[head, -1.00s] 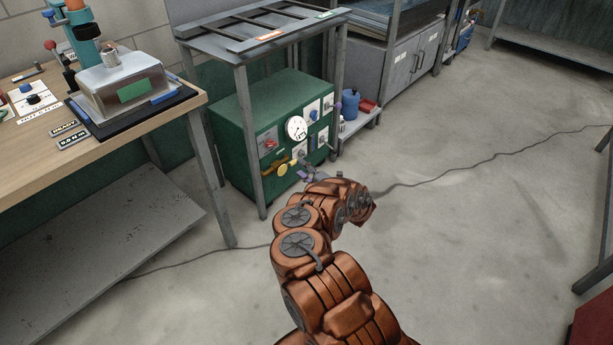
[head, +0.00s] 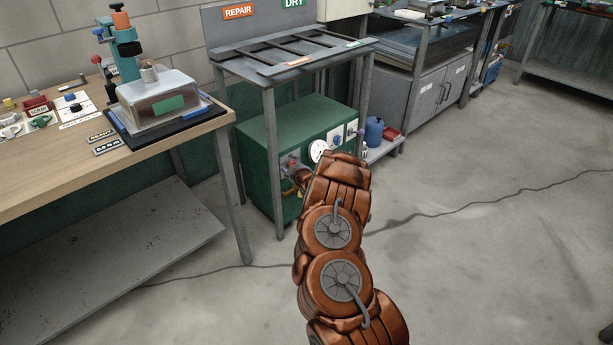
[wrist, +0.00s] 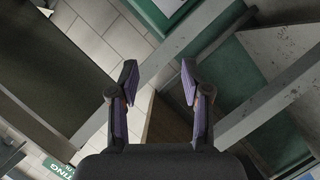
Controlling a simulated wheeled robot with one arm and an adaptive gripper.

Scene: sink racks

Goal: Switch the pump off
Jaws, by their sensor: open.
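A green pump cabinet (head: 268,135) stands on the floor under a grey rack. Its front panel carries a round white gauge (head: 317,150), a blue knob (head: 336,139) and a red knob (head: 292,163). My arm covers the lower and right parts of the panel, so several controls are hidden and I cannot tell which one is the pump switch. My gripper (wrist: 159,82) is open and empty in the wrist view, its two fingers apart. No control shows between the fingers. In the head view my gripper is hidden behind my arm, near the panel.
Grey rack legs (head: 277,165) stand at the cabinet's front, close to my arm. A wooden bench (head: 60,165) is on the left. A blue container (head: 374,131) sits on a low shelf to the right. A cable crosses the floor; the floor at right is clear.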

